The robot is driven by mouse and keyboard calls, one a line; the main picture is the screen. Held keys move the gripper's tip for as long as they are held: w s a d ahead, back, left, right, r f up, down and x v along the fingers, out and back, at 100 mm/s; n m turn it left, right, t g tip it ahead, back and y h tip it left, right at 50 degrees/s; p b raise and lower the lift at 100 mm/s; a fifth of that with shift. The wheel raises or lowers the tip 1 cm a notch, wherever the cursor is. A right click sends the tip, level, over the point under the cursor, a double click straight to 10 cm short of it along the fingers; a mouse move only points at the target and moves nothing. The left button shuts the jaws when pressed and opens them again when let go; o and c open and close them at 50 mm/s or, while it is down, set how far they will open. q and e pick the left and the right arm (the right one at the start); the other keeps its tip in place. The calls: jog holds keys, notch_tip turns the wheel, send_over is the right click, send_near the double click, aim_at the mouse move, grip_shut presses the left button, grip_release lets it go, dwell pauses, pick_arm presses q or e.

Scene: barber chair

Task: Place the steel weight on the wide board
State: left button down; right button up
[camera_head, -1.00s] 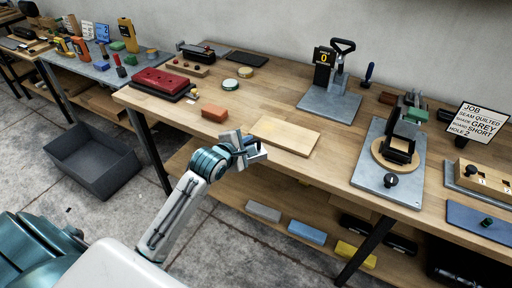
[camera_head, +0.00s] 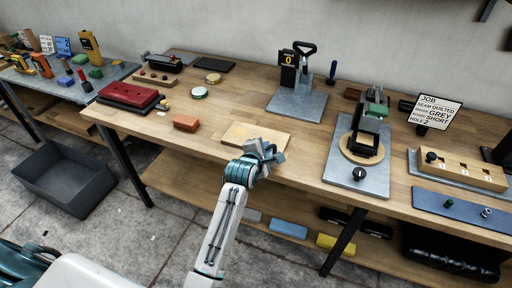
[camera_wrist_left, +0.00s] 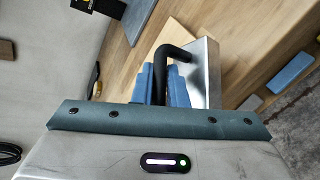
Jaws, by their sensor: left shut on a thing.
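The wide board (camera_head: 245,133) is a pale wooden plank lying flat near the front edge of the workbench. Part of it also shows in the left wrist view (camera_wrist_left: 180,36). My left gripper (camera_head: 264,151) is at the board's front edge, towards its right side. In the left wrist view its blue fingers (camera_wrist_left: 165,84) are shut around the black bent handle of the steel weight (camera_wrist_left: 208,72), a shiny grey block. The weight is tilted in that view. I cannot tell whether it touches the board. My right gripper is not in view.
A red-brown brick (camera_head: 186,124) lies left of the board. A grey plate with a press (camera_head: 297,103) stands behind it, and a metal fixture with a round wooden disc (camera_head: 362,148) stands to the right. The bench between them is clear. A grey bin (camera_head: 66,180) is on the floor.

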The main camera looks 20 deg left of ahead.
pick_arm(q)
notch_tip(320, 180, down, 2)
jog(key=shift+f+p, duration=0.1)
jog(key=shift+p, duration=0.5)
jog(key=shift+f, duration=0.4)
jog(key=c, duration=1.8)
grip_release()
jog(key=shift+f, duration=0.3)
jog(key=shift+c, duration=0.2)
jog(key=o, duration=0.3)
jog(key=shift+s, duration=0.1)
jog(key=shift+o, duration=0.4)
jog(key=shift+r, duration=0.1)
